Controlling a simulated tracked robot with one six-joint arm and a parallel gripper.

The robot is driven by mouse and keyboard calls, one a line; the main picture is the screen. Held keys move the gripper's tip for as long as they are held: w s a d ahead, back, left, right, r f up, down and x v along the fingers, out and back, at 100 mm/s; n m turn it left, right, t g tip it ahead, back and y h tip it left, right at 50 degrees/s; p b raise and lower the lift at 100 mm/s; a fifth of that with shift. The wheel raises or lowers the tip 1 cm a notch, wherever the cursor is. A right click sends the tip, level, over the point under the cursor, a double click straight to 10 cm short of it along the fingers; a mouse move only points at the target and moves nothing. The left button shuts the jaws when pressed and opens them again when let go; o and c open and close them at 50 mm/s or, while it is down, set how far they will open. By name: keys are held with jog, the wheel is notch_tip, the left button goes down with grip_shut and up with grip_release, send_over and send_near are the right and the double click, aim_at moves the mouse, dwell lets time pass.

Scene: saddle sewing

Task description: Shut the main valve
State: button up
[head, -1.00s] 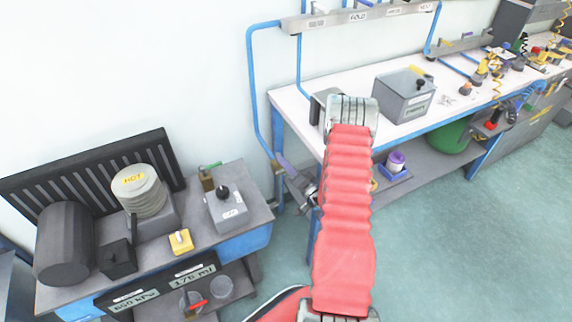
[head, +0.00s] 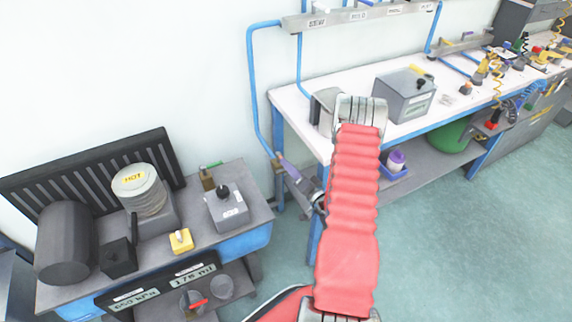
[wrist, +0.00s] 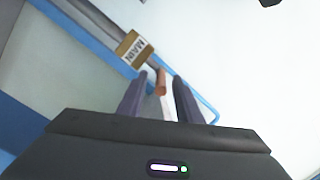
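The main valve shows in the wrist view as a brown tag reading MAIN (wrist: 135,48) on a pipe, with a copper-coloured handle part (wrist: 160,82) below and right of it. My gripper (wrist: 160,75) is open, with its two dark fingers on either side of this handle. A gap shows on both sides, so the fingers do not appear to grip it. In the head view my gripper (head: 281,158) is at the lower end of the blue pipe, left of the white bench. The valve itself is too small or hidden there to make out.
A blue pipe (head: 254,90) runs down the wall close to my gripper. The white bench (head: 300,108) with a grey box (head: 405,95) stands right of it. A low grey bench (head: 262,215) with a HOT-labelled stack (head: 140,190) is at left. Floor at right is clear.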

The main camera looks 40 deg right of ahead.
jog(key=s, duration=1.1)
jog(key=shift+a, duration=0.45)
